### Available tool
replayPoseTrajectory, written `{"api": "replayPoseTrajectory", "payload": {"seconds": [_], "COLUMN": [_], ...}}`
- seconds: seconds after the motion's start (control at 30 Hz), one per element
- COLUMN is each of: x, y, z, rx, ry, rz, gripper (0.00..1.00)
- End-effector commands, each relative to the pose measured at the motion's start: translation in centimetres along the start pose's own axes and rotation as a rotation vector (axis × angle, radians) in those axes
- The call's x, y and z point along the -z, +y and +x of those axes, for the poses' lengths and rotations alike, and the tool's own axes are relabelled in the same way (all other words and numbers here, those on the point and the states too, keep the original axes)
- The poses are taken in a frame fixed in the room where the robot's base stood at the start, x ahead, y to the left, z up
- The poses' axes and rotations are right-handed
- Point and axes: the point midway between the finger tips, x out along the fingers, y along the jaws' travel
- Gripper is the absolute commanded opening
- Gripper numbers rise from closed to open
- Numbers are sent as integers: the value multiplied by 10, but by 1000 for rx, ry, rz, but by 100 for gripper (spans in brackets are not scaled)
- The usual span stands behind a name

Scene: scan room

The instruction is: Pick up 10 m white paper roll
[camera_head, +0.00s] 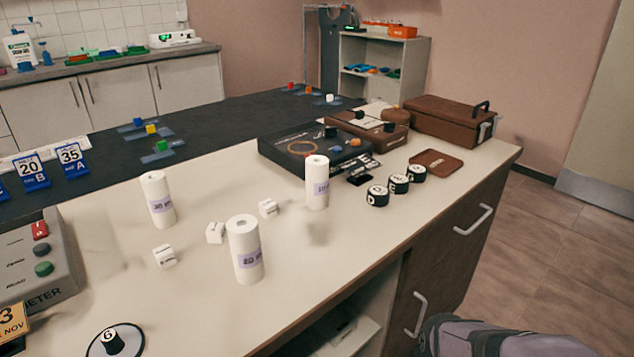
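Three white paper rolls stand upright on the cream counter. The front roll (243,236) has a label that looks like 20 m. The left roll (155,190) has a label that looks like 30 m. The rolls stand apart from each other. A purple-grey and black part at the bottom right edge seems to be my arm. My gripper is not in view, so its state and what it holds are hidden.
Three small white blocks (215,233) lie between the rolls. Black numbered cylinders (398,184) stand right of the back right roll. Behind it are a black case (284,148) and brown boxes (440,118). A metering box (40,262) stands at left. The front counter is mostly clear.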

Motion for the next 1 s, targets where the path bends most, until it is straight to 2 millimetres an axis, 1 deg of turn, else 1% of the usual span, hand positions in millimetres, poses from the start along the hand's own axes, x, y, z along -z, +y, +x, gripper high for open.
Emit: {"api": "replayPoseTrajectory", "payload": {"seconds": [0.47,0.5,0.67,1.0], "x": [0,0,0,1], "y": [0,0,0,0], "z": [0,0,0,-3], "rx": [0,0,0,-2], "ry": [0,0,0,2], "rz": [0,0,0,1], "gripper": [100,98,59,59]}}
